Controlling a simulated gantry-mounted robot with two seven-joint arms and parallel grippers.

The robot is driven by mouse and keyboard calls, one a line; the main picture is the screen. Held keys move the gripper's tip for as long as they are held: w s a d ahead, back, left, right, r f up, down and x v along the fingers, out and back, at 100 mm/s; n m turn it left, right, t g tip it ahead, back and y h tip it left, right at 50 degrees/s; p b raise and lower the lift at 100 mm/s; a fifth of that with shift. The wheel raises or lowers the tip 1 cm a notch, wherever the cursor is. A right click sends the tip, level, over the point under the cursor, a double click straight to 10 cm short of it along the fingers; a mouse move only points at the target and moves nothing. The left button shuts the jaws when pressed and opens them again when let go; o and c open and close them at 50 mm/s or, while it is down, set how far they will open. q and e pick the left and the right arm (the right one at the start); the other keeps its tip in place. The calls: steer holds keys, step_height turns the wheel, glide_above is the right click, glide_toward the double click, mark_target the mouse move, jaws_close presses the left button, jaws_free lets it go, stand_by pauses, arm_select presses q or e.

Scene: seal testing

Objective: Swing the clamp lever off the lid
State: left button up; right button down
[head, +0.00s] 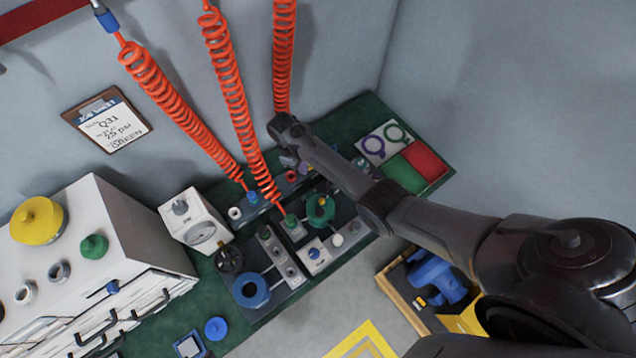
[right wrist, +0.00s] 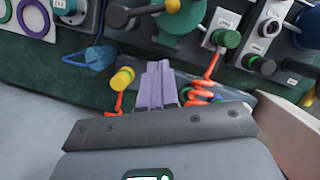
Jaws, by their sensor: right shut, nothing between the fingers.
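The green round lid (head: 320,207) sits on a dark test fixture in the middle of the green bench. In the right wrist view the lid (right wrist: 181,22) is at the top, partly cut off. The clamp lever (right wrist: 140,11), a dark bar with a round knob, reaches in from the left to a yellow part at the lid. I cannot make out the lever clearly in the head view. My right gripper (right wrist: 158,72) is shut and empty, apart from the lever and lid. In the head view its fingers are mostly hidden by my arm. My left gripper is not in view.
Orange coiled hoses (head: 232,85) hang over the bench; one (right wrist: 206,72) shows close beside my right gripper. A white cabinet (head: 140,225) stands at left. A wooden tray (head: 386,283) with blue parts lies at front right. Red and green pads (head: 425,160) lie at the bench's right end.

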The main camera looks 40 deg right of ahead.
mark_target(328, 189)
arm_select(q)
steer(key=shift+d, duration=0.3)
arm_select(e)
steer(key=shift+w+d+r, duration=0.2)
steer(key=shift+w, duration=0.05)
steer(key=b+x, duration=0.8)
steer(key=x, duration=0.2)
steer(key=shift+s+d+f, duration=0.1)
steer(key=shift+d+f, duration=0.1)
arm_select(q)
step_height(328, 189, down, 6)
steer(key=p, duration=0.1)
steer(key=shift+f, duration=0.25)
arm_select(e)
steer(key=s, duration=0.2)
steer(key=s+d, duration=0.1)
steer(key=shift+s+d+f, duration=0.1)
steer(key=shift+f, duration=0.25)
